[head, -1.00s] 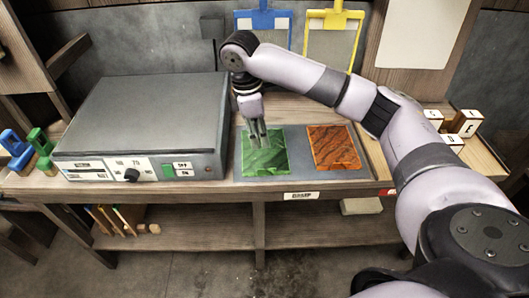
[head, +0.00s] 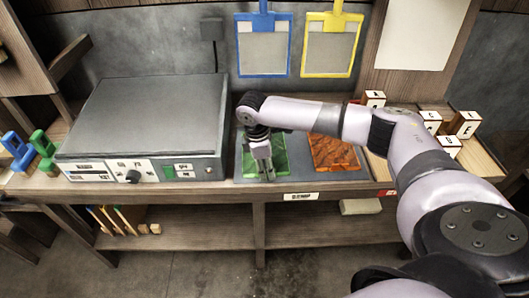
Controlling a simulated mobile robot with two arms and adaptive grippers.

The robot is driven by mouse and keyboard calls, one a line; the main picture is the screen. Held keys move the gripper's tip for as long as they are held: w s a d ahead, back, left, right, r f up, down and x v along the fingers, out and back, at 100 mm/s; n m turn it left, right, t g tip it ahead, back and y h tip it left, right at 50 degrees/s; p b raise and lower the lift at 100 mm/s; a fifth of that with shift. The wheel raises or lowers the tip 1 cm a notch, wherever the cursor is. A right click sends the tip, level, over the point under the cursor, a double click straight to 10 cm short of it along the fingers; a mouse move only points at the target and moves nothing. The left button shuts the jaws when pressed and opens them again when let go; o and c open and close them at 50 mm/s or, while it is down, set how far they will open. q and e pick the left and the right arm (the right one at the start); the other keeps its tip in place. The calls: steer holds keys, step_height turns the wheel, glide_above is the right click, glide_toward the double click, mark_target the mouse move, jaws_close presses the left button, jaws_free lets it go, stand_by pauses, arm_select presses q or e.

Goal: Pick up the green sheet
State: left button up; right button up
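The green sheet (head: 279,151) lies on a dark grey mat (head: 312,176) on the bench, to the right of the grey machine. My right gripper (head: 264,175) is over the sheet, its fingers pointing down near the sheet's front part. The gripper and wrist hide much of the sheet's left and middle. The fingers look close to the sheet, but I cannot tell whether they touch it or are closed on it. My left gripper is out of the view.
An orange-brown sheet (head: 333,154) lies to the right on the same mat. The grey machine (head: 150,120) stands close on the left. Blue (head: 263,45) and yellow (head: 331,45) frames hang behind. Lettered blocks (head: 464,124) stand on the right.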

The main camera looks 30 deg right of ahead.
steer(key=shift+c, duration=0.4)
jaws_close()
